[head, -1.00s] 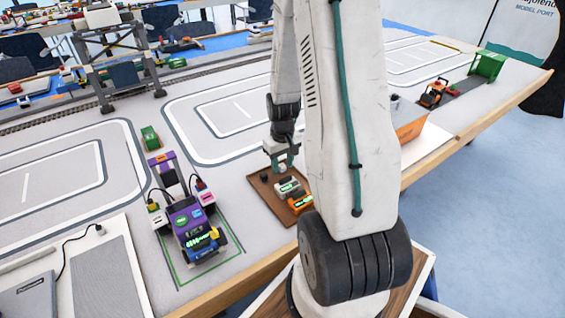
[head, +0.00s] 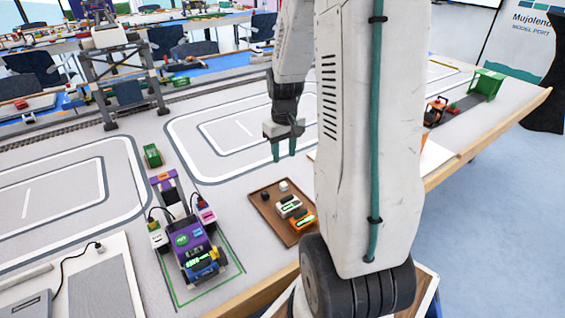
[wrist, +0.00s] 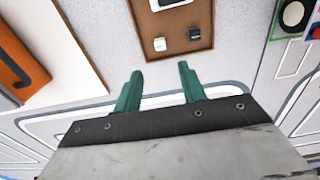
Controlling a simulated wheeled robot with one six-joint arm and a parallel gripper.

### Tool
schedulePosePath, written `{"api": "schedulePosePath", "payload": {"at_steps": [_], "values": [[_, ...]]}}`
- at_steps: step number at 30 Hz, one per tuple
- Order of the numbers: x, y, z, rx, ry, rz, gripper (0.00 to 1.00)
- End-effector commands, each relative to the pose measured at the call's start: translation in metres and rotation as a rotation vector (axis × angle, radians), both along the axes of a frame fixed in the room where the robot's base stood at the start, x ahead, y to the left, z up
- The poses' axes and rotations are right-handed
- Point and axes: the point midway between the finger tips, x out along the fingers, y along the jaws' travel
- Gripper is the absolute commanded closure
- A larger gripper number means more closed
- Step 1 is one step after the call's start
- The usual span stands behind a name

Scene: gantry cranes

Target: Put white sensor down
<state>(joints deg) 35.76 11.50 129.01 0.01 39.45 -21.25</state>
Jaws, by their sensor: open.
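The white sensor, the small white block in the brown tray, sits at the tray's far edge in the head view (head: 283,186). It also shows in the wrist view (wrist: 160,44), beside a small black block (wrist: 194,34). My gripper (head: 284,152) hangs above the table beyond the tray, with its green fingers apart and nothing between them. In the wrist view the open fingers (wrist: 158,90) point toward the tray, with bare table between them. The brown tray (head: 262,207) lies flat on the table.
A white block with a green display (head: 288,207) and an orange one (head: 302,220) lie in the tray. A purple wheeled model (head: 190,245) stands left of it. A green block (head: 152,155) is farther back. The marked table beyond the tray is clear.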

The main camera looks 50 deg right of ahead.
Motion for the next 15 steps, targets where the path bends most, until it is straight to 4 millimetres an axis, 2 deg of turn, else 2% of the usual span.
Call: {"api": "schedulePosePath", "payload": {"at_steps": [5,10,15], "values": [[0.001,0.022,0.026,-0.007,-0.011,0.022,0.59],[-0.008,0.074,0.071,-0.017,-0.030,0.065,0.59],[-0.030,0.128,0.112,-0.023,-0.050,0.110,0.59]]}}
